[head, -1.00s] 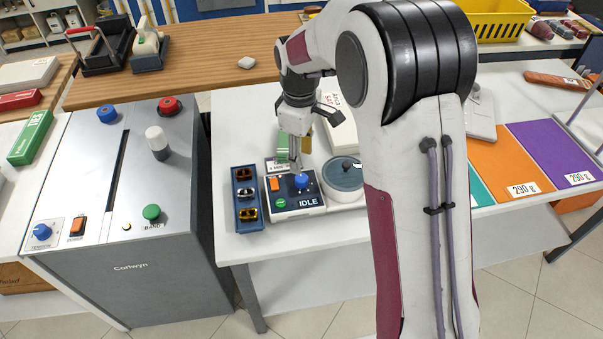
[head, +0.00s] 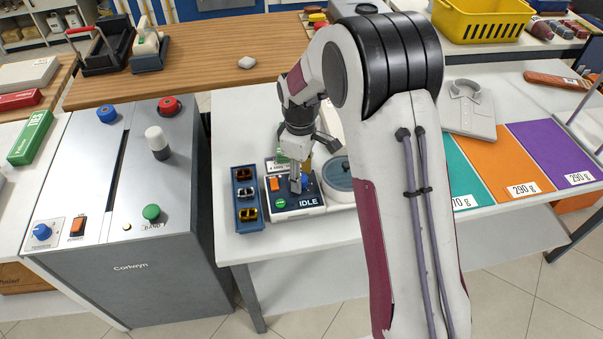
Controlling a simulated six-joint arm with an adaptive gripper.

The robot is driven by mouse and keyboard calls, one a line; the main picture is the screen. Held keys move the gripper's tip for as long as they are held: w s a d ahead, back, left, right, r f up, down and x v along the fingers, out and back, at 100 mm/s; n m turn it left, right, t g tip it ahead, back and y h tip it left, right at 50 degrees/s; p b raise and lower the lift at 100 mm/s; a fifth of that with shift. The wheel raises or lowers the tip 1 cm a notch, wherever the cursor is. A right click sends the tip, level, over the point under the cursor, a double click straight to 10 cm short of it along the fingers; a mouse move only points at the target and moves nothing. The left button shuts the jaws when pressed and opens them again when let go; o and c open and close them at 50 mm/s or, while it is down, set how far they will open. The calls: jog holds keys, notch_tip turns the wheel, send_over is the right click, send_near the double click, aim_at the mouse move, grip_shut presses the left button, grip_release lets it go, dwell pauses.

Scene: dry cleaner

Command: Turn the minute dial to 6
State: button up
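A small control box (head: 291,210) stands on the white table, with a dark face, an orange switch (head: 274,184), a green button (head: 280,203) and a display reading IDLE (head: 310,201). A blue dial (head: 309,180) on this box is mostly hidden behind my gripper (head: 296,187). My gripper points down at the box, its fingertips low and close in front of the dial. I cannot tell whether they touch the dial, or how far apart they are. The dial's marks and pointer are too small or hidden to read.
A blue tray (head: 248,226) with small clips stands just left of the box. A grey-green round lidded item (head: 339,175) is close on its right, partly behind my arm. The grey Corwyn machine (head: 130,240) stands further left. The table's front left is clear.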

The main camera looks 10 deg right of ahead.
jog(key=c, duration=1.1)
